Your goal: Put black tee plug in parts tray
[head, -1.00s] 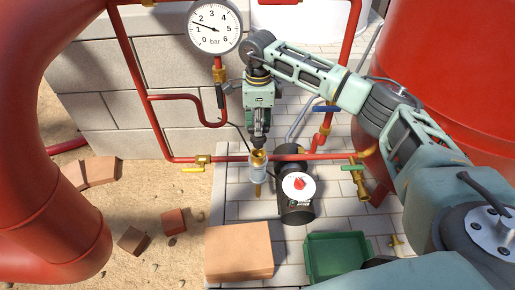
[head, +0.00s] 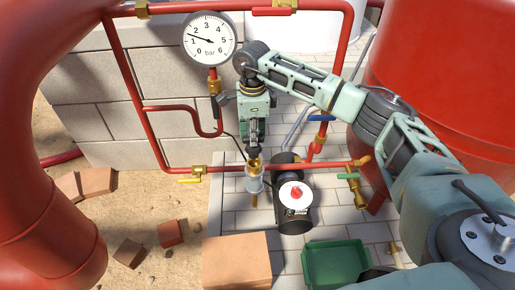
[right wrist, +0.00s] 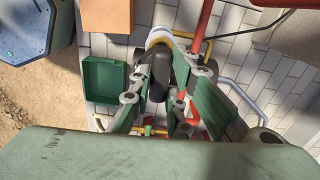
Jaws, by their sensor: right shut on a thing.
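My right gripper (head: 254,140) points down over the brass-topped strainer cup (head: 254,182) on the red pipe. It is shut on the dark tee plug (head: 253,152), which shows just above the brass opening; I cannot tell if the two touch. In the right wrist view the dark plug (right wrist: 177,108) shows between the fingers of my right gripper (right wrist: 168,100). The green parts tray (head: 338,260) stands on the paving at front right and looks empty. It also shows in the right wrist view (right wrist: 103,80). My left gripper is not seen.
A black pump (head: 293,215) with a white face and red knob stands right of the cup. A pressure gauge (head: 209,38) is above. A terracotta block (head: 237,260) lies left of the tray.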

